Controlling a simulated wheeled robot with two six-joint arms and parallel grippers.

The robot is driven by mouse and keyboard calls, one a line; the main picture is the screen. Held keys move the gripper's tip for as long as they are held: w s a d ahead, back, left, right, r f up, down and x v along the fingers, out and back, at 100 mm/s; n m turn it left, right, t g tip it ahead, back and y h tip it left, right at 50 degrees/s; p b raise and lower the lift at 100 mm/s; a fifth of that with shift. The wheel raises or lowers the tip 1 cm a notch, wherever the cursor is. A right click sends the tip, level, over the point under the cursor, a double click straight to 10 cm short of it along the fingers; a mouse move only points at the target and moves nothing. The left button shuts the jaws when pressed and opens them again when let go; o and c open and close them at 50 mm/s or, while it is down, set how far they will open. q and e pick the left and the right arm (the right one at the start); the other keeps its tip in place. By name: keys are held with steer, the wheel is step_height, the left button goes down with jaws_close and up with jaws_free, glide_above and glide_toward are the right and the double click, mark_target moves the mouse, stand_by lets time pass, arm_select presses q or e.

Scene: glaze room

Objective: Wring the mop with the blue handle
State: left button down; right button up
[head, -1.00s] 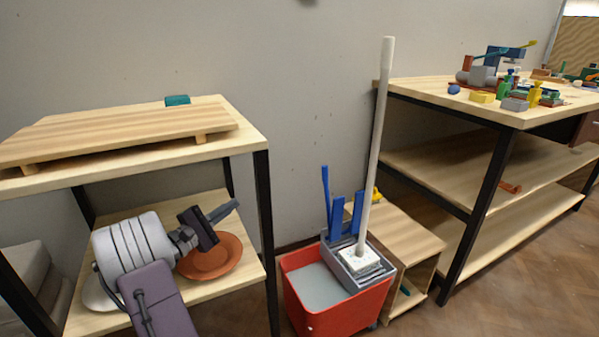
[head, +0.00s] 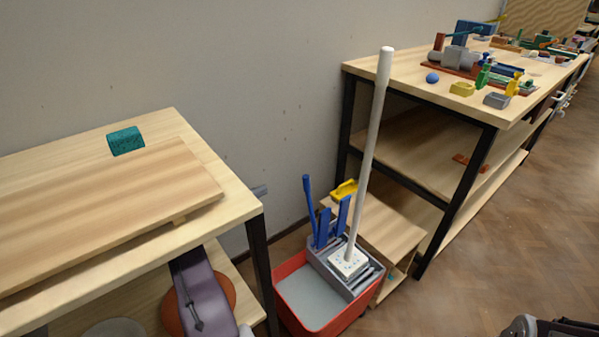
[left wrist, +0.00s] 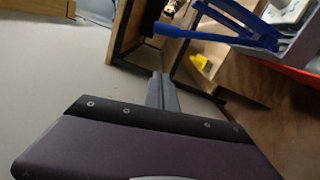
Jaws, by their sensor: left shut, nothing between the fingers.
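The mop (head: 369,150) stands tilted, its long handle whitish rather than blue, its white head (head: 347,262) on the grey wringer (head: 318,258). The wringer sits on the red bucket (head: 346,319) of greyish water. A blue lever (head: 308,205) and blue uprights rise at the wringer's back; blue bars (left wrist: 225,36) also show in the left wrist view. My left gripper (head: 259,191) is shut and empty, left of the bucket; only its tip shows past the left table. Its closed fingers (left wrist: 163,92) show in the left wrist view, apart from the blue bars.
The left wooden table (head: 232,208) holds a raised board (head: 120,215) and a teal block (head: 126,141), and hides much of my left arm. A low wooden box (head: 395,225) with a yellow item (head: 344,190) stands behind the bucket. A cluttered workbench (head: 400,85) is right; floor at lower right is open.

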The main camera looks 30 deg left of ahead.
arm_select(q)
steer(key=w+d+b, duration=0.4)
steer(key=w+d, duration=0.4)
steer(key=shift+d+r+b, duration=0.15)
steer(key=shift+r+b, duration=0.25)
steer(key=shift+w+d, duration=0.1)
